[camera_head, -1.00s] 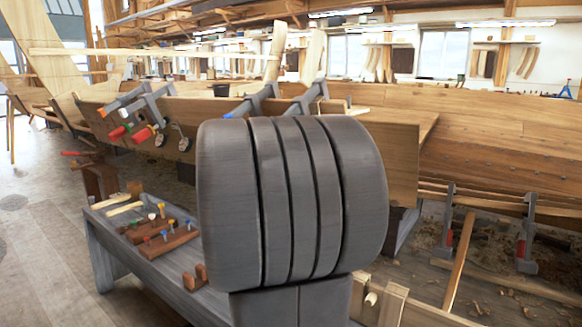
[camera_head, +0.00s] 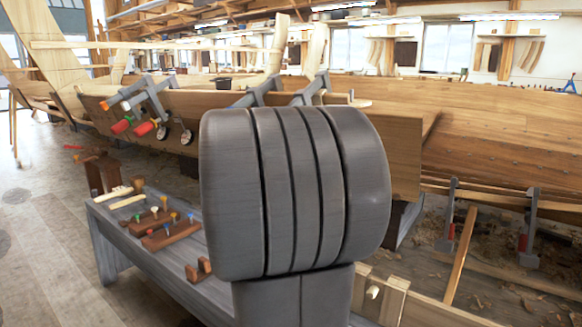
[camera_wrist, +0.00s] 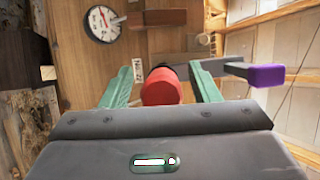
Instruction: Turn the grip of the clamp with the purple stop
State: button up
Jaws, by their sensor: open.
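The purple stop (camera_wrist: 268,76) is at the right in the wrist view, on the end of a dark grey clamp bar (camera_wrist: 236,67). The clamp's red grip (camera_wrist: 160,88) lies between the two green fingers of my gripper (camera_wrist: 168,80). The fingers are open, one on each side of the grip, with a gap showing at least on the left. In the head view my gripper and the purple stop are hidden behind a large grey part of my arm.
In the head view, clamps with red grips (camera_head: 121,126) hang on the hull plank at left. A grey bench (camera_head: 150,262) with small tools stands below. Floor at left is clear.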

jog(key=p+v, duration=0.1)
jog(key=v, duration=1.2)
jog(key=shift+s+p, duration=0.3)
jog(key=shift+p, duration=0.1)
jog(key=shift+a+f, duration=0.1)
jog(key=shift+a, duration=0.05)
dwell(0.4)
jog(key=w+a+r+n+g+h+p, duration=0.3)
jog(key=r+n+g+h+p, duration=0.3)
jog(key=n+p, duration=1.1)
jog(key=w+d+m+p, duration=0.1)
jog(key=w+d, duration=0.1)
jog(key=w, duration=0.1)
jog(key=w+d+m+p, duration=0.2)
jog(key=w, duration=0.2)
jog(key=w+d+f+m+p, duration=0.1)
jog(key=w+d+m+p, duration=0.1)
jog(key=w, duration=0.2)
jog(key=shift+w+d+f+h, duration=0.1)
jog(key=shift+w+h, duration=0.15)
jog(key=shift+h, duration=0.15)
